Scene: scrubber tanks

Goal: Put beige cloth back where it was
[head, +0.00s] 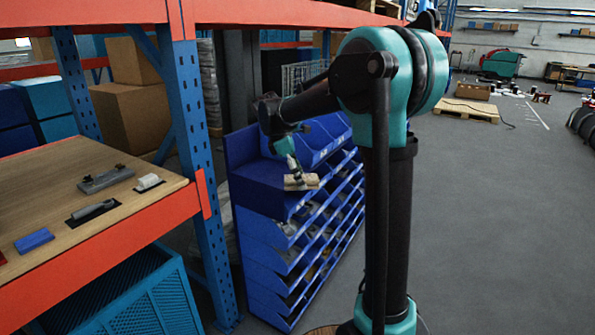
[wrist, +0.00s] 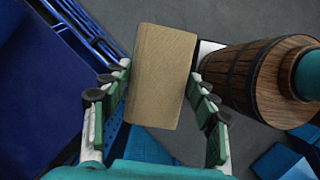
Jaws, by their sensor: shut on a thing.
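The beige cloth (wrist: 158,75) is a folded, block-like piece held between the fingers of my gripper (wrist: 158,110) in the wrist view. My gripper (head: 297,172) is shut on it, and the cloth (head: 301,182) shows at its tip in the head view. The cloth is in front of the blue bin rack, near its upper shelf; I cannot tell whether it touches the rack.
The blue bin rack (head: 262,190) has several tilted shelves holding small items. A wooden shelf board (head: 40,190) on an orange and blue frame stands at left, with tools and a blue block (head: 34,240) on it. Grey floor (head: 480,220) is open at right.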

